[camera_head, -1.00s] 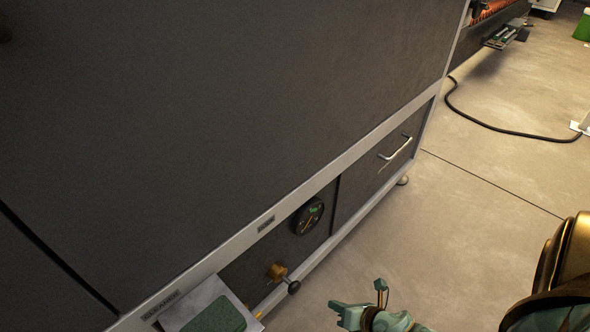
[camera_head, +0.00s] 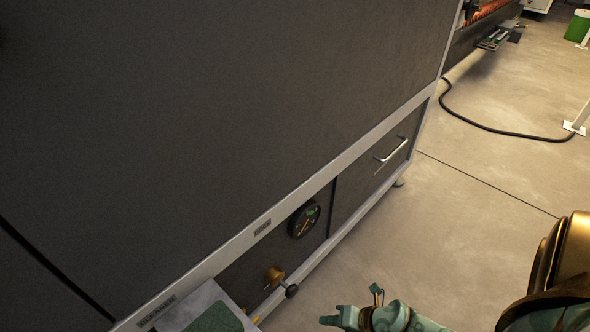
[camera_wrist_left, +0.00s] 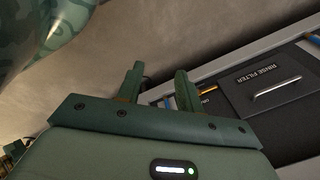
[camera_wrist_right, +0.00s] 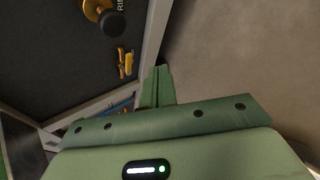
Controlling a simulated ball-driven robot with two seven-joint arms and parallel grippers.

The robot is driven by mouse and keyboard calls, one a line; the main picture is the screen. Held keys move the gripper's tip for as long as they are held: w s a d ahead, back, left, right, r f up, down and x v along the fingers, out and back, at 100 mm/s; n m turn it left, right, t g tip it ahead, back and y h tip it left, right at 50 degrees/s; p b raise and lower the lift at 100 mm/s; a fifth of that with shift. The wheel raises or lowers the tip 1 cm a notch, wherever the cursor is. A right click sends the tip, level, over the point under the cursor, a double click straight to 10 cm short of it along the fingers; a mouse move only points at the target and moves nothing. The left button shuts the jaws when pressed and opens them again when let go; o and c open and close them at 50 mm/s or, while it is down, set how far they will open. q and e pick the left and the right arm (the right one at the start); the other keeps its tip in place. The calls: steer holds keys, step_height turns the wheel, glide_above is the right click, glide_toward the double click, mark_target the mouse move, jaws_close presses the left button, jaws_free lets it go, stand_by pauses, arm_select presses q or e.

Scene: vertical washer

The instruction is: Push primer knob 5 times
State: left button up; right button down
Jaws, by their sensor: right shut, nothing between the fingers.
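The primer knob (camera_head: 291,291) is a black round knob on a brass stem, low on the front of the dark washer, below a round gauge (camera_head: 304,220). The knob also shows at the top left of the right wrist view (camera_wrist_right: 110,24). My right gripper (camera_head: 330,320) is shut and empty, to the right of and below the knob in the head view, apart from it. Its closed fingers show in the right wrist view (camera_wrist_right: 157,86). My left gripper (camera_wrist_left: 159,82) shows only in its wrist view, with its fingers apart and nothing between them.
A drawer with a silver handle (camera_head: 391,149) is right of the gauge. The left wrist view shows a panel labelled RINSE FILTER (camera_wrist_left: 268,79). A black cable (camera_head: 490,129) lies on the floor (camera_head: 480,220) at the right. The floor beside the washer is mostly clear.

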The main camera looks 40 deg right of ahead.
mark_target(296, 291)
steer(key=w, duration=0.7)
steer(key=shift+w+a, duration=0.25)
steer(key=shift+a, duration=0.05)
steer(key=shift+w, duration=0.1)
stand_by(1.6)
steer(key=shift+w+p, duration=0.35)
steer(key=shift+p, duration=0.05)
steer(key=shift+w+a+r, duration=0.1)
steer(key=shift+w+a, duration=0.05)
steer(key=shift+w, duration=1.45)
stand_by(1.4)
steer(key=shift+s+p, duration=0.35)
steer(key=shift+s, duration=1.65)
steer(key=shift+s+d, duration=0.2)
steer(key=shift+s, duration=1.1)
steer(key=shift+s+d, duration=0.15)
steer(key=shift+s, duration=1.1)
